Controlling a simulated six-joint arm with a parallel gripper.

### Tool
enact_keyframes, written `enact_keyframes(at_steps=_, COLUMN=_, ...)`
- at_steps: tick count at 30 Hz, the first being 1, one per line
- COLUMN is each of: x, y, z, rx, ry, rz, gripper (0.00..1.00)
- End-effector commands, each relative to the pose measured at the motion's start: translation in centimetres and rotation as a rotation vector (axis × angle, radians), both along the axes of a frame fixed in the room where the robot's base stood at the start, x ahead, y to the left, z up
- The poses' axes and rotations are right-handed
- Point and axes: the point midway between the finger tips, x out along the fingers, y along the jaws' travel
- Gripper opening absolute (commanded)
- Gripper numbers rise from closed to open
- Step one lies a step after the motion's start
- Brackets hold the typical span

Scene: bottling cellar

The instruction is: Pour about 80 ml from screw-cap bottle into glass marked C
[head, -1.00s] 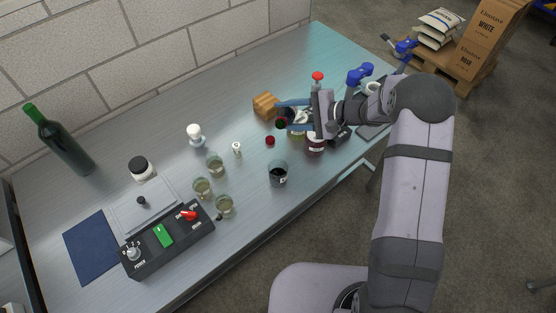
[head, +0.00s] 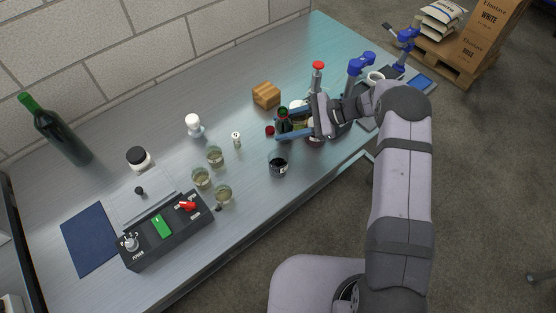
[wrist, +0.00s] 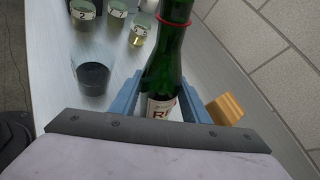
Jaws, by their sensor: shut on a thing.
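A green glass bottle (wrist: 165,75) with a pale label and a red ring on its neck stands between my gripper's blue fingers (wrist: 156,100) in the wrist view. My gripper (head: 284,125) is shut on it near the label. Three small glasses with pale liquid, a back one (head: 215,156), a left one (head: 201,177) and a front one (head: 223,194), stand left.
A glass of dark liquid (head: 278,163) stands near the front edge. A wooden block (head: 266,95) lies behind the bottle. A white-topped item (head: 194,124), a jar (head: 138,158), a control box (head: 166,232) and a tall green bottle (head: 55,130) stand left. Other items crowd behind my gripper.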

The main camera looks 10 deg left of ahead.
Motion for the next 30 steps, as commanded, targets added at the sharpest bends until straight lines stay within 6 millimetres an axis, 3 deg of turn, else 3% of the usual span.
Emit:
enact_keyframes(at_steps=15, x=-0.25, y=0.12, z=0.37, rx=0.031, ry=0.267, rz=0.0, gripper=0.07)
enact_keyframes(at_steps=30, x=-0.32, y=0.14, z=0.53, rx=0.035, ry=0.302, rz=0.0, gripper=0.07)
